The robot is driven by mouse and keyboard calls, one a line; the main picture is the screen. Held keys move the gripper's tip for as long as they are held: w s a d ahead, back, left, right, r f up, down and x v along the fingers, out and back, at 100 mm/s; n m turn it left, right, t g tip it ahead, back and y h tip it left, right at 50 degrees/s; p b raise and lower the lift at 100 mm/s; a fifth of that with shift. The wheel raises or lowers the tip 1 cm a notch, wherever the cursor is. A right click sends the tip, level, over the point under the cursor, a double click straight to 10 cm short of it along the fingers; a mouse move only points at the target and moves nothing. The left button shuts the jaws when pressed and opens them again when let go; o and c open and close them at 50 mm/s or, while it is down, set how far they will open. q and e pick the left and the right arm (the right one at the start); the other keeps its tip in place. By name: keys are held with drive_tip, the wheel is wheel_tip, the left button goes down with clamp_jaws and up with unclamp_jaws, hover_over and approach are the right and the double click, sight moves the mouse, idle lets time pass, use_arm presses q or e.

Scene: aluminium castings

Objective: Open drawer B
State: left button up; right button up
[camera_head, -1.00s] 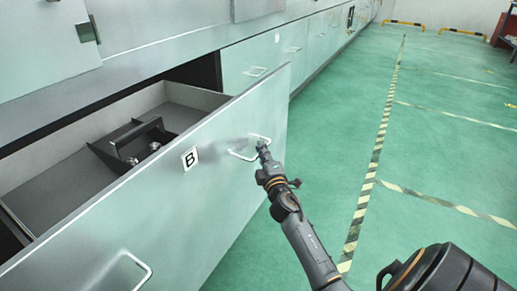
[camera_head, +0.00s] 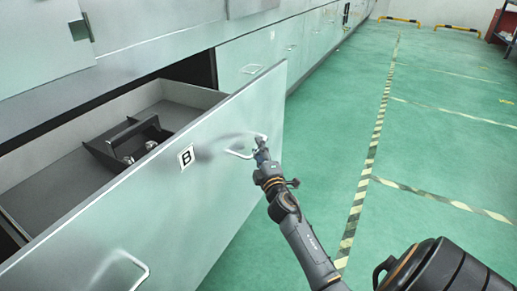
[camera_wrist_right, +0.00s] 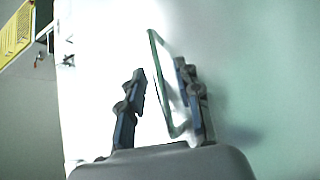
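Drawer B, with its pale front (camera_head: 215,190) and a white "B" label (camera_head: 186,157), stands pulled far out of the cabinet in the head view. A metal handle (camera_head: 240,154) is on its right part and another (camera_head: 140,270) on its left part. My right gripper (camera_head: 260,143) is at the right handle. In the right wrist view, the handle (camera_wrist_right: 159,75) runs between the two fingers of my right gripper (camera_wrist_right: 160,77). The fingers are apart, with a gap between the left finger and the handle. Contact at the right finger is unclear. My left gripper is not in view.
A dark holder (camera_head: 130,145) with small shiny parts lies inside the drawer. The cabinet row (camera_head: 285,45) runs to the back. Green floor (camera_head: 330,120) with striped tape lines is clear to the right. Yellow-black barriers (camera_head: 400,20) stand at the far wall.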

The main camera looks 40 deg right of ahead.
drive_tip(key=v, duration=1.1)
drive_tip(key=shift+s+f, duration=0.15)
